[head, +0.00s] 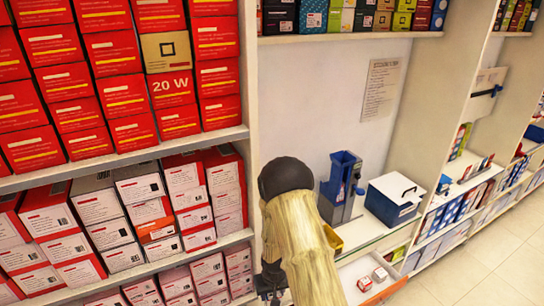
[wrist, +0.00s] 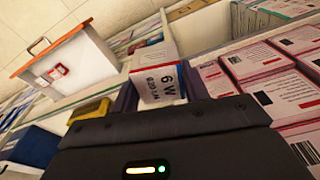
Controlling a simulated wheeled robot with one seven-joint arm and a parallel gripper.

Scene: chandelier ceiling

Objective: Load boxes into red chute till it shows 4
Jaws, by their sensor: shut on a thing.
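In the wrist view my gripper (wrist: 160,98) is shut on a small white box (wrist: 158,84) marked "6 W". The box sits between the two dark fingers. In the head view my pale arm hides most of the gripper; a dark part of it shows at the bottom (head: 271,284). No count is readable.
A yellow item (head: 333,238) is partly behind my arm. Shelves of red boxes (head: 110,70) and white-red boxes (head: 120,215) fill the left. Floor (head: 490,255) is clear at right.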

